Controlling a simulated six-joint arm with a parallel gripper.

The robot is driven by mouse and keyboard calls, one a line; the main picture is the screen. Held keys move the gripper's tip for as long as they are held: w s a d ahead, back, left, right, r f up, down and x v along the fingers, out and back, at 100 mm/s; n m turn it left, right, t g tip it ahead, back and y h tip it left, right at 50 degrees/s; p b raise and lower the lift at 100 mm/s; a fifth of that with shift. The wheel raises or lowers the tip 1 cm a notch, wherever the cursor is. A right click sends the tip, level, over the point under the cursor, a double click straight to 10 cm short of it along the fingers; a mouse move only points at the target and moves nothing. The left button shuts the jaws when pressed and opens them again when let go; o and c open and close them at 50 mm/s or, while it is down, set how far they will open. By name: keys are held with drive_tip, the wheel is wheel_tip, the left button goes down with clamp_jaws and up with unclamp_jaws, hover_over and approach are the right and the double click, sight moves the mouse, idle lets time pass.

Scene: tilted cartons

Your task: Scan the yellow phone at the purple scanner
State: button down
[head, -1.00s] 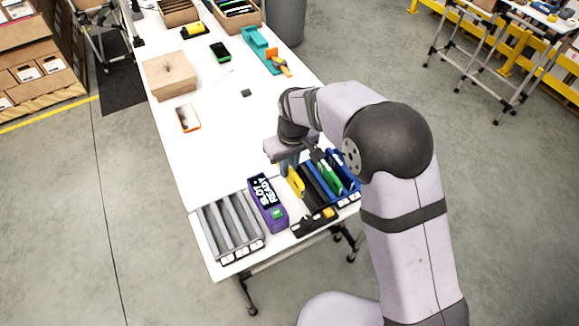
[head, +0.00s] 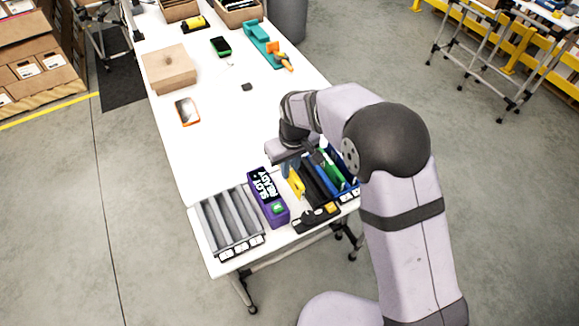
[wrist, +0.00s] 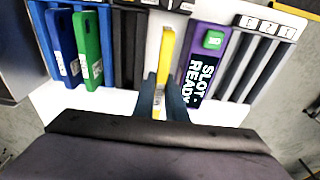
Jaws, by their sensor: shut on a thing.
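The yellow phone (wrist: 165,62) stands on edge in the wrist view, with a white label low on its side. My gripper (wrist: 165,100) is shut on its near end. In the head view the yellow phone (head: 296,183) shows at the left side of the black rack (head: 318,214), below my gripper (head: 288,168). I cannot tell whether its lower edge still touches the rack. The purple scanner (head: 270,205) is just left of it, with a green patch and a display reading "SLOT READY". In the wrist view the scanner (wrist: 193,75) is right of the phone.
A grey slotted tray (head: 228,222) is left of the scanner. An orange-edged phone (head: 187,111) and a cardboard box (head: 170,68) lie farther up the white table.

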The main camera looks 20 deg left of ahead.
drive_tip(key=shift+f+b, duration=1.3)
drive_tip(key=shift+f, duration=1.15)
drive_tip(key=shift+r, duration=0.15)
drive_tip(key=shift+r+p, duration=2.35)
drive_tip(key=shift+r, duration=0.55)
